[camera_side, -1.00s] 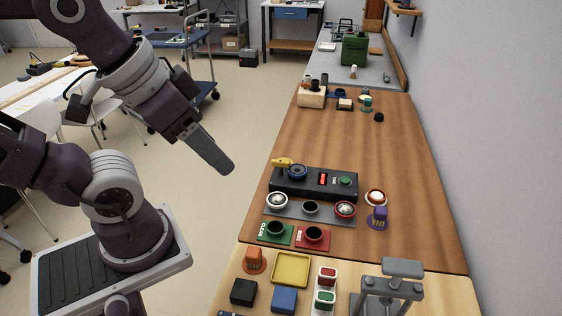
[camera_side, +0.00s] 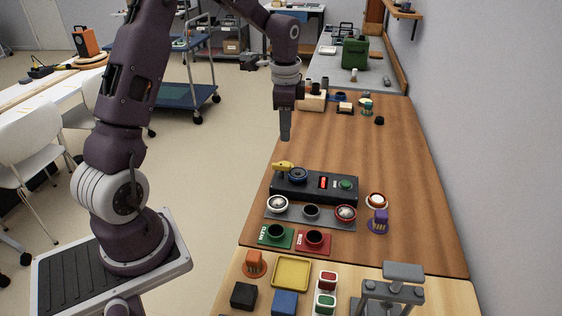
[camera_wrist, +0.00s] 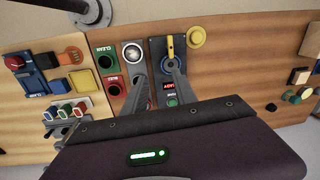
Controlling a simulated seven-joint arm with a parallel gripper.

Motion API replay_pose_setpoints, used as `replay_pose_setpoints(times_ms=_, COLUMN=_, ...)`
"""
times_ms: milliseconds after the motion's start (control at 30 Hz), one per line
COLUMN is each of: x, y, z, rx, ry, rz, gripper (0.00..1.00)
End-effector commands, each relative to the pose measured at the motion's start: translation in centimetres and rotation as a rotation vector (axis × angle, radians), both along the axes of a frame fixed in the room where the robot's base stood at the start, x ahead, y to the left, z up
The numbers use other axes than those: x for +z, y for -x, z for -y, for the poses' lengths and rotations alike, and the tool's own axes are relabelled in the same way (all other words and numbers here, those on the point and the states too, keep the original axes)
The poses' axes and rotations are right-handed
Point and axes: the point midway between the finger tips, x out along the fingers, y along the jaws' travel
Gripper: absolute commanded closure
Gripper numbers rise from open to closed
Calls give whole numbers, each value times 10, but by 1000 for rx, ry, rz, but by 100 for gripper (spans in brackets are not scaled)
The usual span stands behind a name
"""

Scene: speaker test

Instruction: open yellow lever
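The yellow lever (camera_side: 283,165) sits at the left end of a black control box (camera_side: 317,190), by a round blue-rimmed dial. In the wrist view the yellow lever (camera_wrist: 170,46) lies across the top side of the dial (camera_wrist: 173,65). My gripper (camera_side: 285,137) points straight down and appears above the lever in the side view, apart from it. In the wrist view my gripper (camera_wrist: 160,72) has its two fingers spread with nothing between them. The right finger partly overlaps the box near the dial.
The box also has a red-lit switch (camera_side: 323,182) and a green button (camera_side: 345,184). A grey strip with round sockets (camera_side: 311,211) and green and red plates (camera_side: 313,238) lie in front. A purple plug (camera_side: 379,218) stands at right. The wooden table behind the box is mostly clear.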

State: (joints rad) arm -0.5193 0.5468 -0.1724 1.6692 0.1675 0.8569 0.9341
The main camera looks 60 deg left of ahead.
Motion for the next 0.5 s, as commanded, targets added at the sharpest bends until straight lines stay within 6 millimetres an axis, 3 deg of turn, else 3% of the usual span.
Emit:
replay_pose_setpoints(times_ms=33, x=-27, y=-7, z=-17, rx=-30, ry=21, rz=-28, gripper=66)
replay_pose_setpoints(times_ms=100, x=-54, y=-13, z=-34, rx=-74, ry=42, rz=-50, gripper=66)
replay_pose_setpoints(times_ms=233, x=-80, y=-17, z=-47, rx=-116, ry=60, rz=-65, gripper=66)
replay_pose_setpoints(times_ms=500, x=-129, y=-16, z=-47, rx=-120, ry=64, rz=-70, gripper=66)
